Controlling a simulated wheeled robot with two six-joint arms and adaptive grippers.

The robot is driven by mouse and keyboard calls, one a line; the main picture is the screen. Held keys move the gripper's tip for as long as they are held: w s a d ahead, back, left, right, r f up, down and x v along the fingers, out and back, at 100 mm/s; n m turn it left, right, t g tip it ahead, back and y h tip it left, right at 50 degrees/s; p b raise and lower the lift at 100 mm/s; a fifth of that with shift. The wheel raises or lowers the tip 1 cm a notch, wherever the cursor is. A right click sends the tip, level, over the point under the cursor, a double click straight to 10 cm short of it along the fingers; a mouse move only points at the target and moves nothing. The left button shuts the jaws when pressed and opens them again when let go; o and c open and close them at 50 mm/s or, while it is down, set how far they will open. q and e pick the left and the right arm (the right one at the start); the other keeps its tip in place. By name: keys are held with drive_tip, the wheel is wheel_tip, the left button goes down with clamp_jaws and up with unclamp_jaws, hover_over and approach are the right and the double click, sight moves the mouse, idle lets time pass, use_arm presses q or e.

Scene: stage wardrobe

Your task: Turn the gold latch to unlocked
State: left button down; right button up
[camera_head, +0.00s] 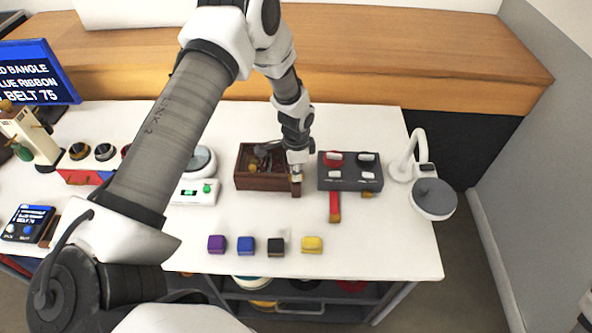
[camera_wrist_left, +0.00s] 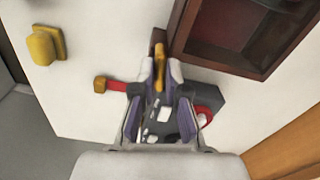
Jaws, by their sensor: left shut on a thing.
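My left gripper (camera_head: 296,172) reaches down at the right side of the wooden box in the head view. In the left wrist view its fingers (camera_wrist_left: 160,80) are closed around the narrow gold latch (camera_wrist_left: 159,72), which sits by a small brown piece (camera_wrist_left: 158,37). In the head view this brown piece (camera_head: 296,190) shows just below the gripper, and the fingers largely hide the latch. I cannot tell from these views which position the latch is in.
The wooden box (camera_head: 262,184) stands close left. A dark grey panel (camera_head: 350,184) with several white-handled knobs stands close right, with a gold-ended red strip (camera_head: 334,204) before it. Several coloured blocks, including a yellow one (camera_head: 312,244), line the front. A white lamp (camera_head: 433,197) is right.

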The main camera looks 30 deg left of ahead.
use_arm(q)
drive_tip(key=n, duration=0.2)
drive_tip(key=n+p, duration=0.1)
drive_tip(key=n, duration=0.1)
drive_tip(key=shift+s+f+n, duration=0.1)
drive_tip(key=shift+s+n, duration=0.1)
drive_tip(key=shift+n, duration=0.1)
drive_tip(key=n+p, duration=0.1)
drive_tip(key=n, duration=0.2)
drive_tip(key=shift+n, duration=0.3)
drive_tip(key=n+p, duration=0.1)
drive_tip(key=n, duration=0.2)
drive_tip(key=shift+n, duration=0.3)
drive_tip(key=shift+n+p, duration=0.9)
drive_tip(key=shift+n, duration=0.9)
drive_tip(key=c, duration=1.2)
unclamp_jaws()
drive_tip(key=shift+w, duration=0.15)
